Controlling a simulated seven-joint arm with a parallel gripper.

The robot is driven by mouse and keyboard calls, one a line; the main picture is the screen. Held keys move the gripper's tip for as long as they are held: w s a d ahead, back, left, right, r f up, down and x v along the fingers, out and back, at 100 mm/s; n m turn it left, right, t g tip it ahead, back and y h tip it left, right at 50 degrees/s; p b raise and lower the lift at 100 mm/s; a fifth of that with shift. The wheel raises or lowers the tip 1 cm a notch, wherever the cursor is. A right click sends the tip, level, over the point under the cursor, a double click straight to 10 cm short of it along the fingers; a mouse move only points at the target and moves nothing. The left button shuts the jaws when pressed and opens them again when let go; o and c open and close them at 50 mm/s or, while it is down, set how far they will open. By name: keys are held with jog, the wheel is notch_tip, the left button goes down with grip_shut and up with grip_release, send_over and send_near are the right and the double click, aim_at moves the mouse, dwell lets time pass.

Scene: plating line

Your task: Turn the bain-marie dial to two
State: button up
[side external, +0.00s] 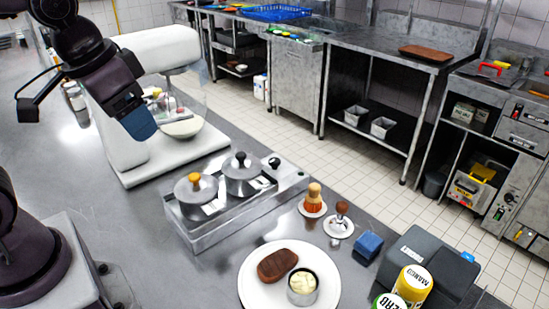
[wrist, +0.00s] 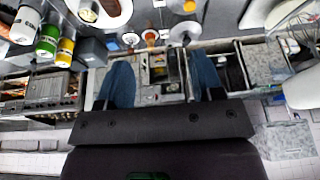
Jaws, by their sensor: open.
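The bain-marie (side external: 250,210) is a low steel unit on the counter in the side view, with two grey-lidded pots set in it. One lid has an orange knob, the other a dark knob. A small black round knob (side external: 274,162), apparently the dial, is at its far right end; its setting is too small to read. My gripper (side external: 138,122) is raised in the air at the upper left, away from the bain-marie, in front of the white mixer. In the wrist view my gripper (wrist: 163,82) has its two blue fingers wide apart, with nothing held between them.
The white mixer (side external: 117,120) stands left of the bain-marie. In front are a white plate (side external: 255,300) with brown food and a small pot, two small upright items on coasters, a blue block (side external: 369,245), a dark box (side external: 425,262) and bottles. Counter left of the plate is clear.

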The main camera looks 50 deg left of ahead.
jog(key=w+d+n+t+h, duration=0.2)
jog(key=w+d+n, duration=0.15)
jog(key=w, duration=0.75)
jog(key=w+d+n+t+h, duration=0.1)
jog(key=w+d+n+h, duration=0.2)
jog(key=w, duration=0.8)
jog(key=w+a+f+n+t+y, duration=0.1)
jog(key=w+a+n+t+y, duration=0.15)
jog(key=w+n, duration=0.65)
jog(key=w+a+f+n+t+y, duration=0.1)
jog(key=w+a+f+n+t, duration=0.15)
jog(key=w+n, duration=0.6)
jog(key=w+a+f+n+g+y, duration=0.35)
jog(key=a+f+n, duration=0.35)
jog(key=n, duration=0.4)
jog(key=n+g+h, duration=0.2)
jog(key=n+g, duration=0.6)
jog(key=n, duration=0.6)
send_over(275, 160)
notch_tip(275, 160, down, 4)
notch_tip(275, 160, down, 12)
jog(key=shift+a+f, duration=0.1)
jog(key=shift+f, duration=0.1)
